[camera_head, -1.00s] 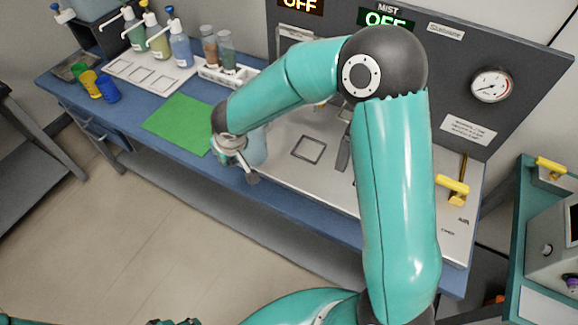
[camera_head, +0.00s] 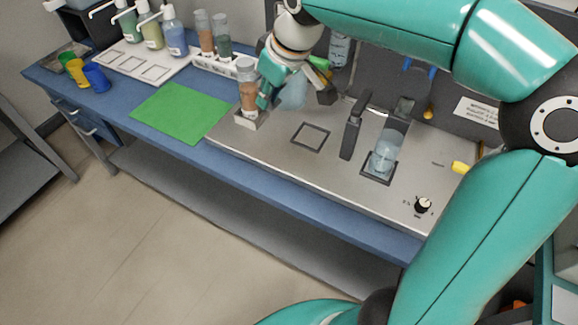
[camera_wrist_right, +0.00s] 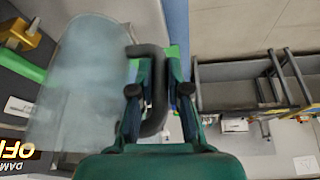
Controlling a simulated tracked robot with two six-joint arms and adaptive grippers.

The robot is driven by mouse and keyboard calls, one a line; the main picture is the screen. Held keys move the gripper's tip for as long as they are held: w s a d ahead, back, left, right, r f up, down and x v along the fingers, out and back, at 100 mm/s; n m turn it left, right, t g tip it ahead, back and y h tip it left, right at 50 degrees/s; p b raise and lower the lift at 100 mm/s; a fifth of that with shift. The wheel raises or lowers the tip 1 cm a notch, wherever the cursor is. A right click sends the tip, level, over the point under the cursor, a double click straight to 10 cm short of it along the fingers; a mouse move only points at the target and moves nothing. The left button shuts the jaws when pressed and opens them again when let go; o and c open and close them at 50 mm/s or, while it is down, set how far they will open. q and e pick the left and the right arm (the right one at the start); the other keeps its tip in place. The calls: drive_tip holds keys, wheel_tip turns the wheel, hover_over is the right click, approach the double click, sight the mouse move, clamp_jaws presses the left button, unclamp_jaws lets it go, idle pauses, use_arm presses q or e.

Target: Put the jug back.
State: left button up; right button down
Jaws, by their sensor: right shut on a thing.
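My right gripper (camera_wrist_right: 157,95) is shut on the dark handle (camera_wrist_right: 152,90) of a cloudy, see-through jug (camera_wrist_right: 85,85), which fills the left of the wrist view. In the head view the jug (camera_head: 293,92) hangs at the gripper above the back left of the metal worktop (camera_head: 262,148). The dark handle sticks out to its right, and the gripper's fingers are partly hidden there. An empty black square outline (camera_head: 311,136) lies on the worktop, in front and to the right of the jug. My left gripper is out of view.
A tube with brown contents (camera_head: 248,92) stands in a small holder just left of the jug. A dark upright post (camera_head: 351,135) and a clear vessel (camera_head: 383,155) stand to the right. The green mat (camera_head: 180,112) is bare. Pump bottles and cups stand farther left.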

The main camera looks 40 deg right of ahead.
use_arm(q)
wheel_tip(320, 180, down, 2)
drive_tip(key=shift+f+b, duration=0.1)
drive_tip(key=shift+b, duration=0.6)
use_arm(e)
wheel_tip(320, 180, down, 19)
drive_tip(key=shift+s+n, duration=0.3)
drive_tip(key=shift+s, duration=0.15)
drive_tip(key=c, duration=1.1)
unclamp_jaws()
drive_tip(key=shift+c, duration=0.2)
drive_tip(key=v, duration=1.2)
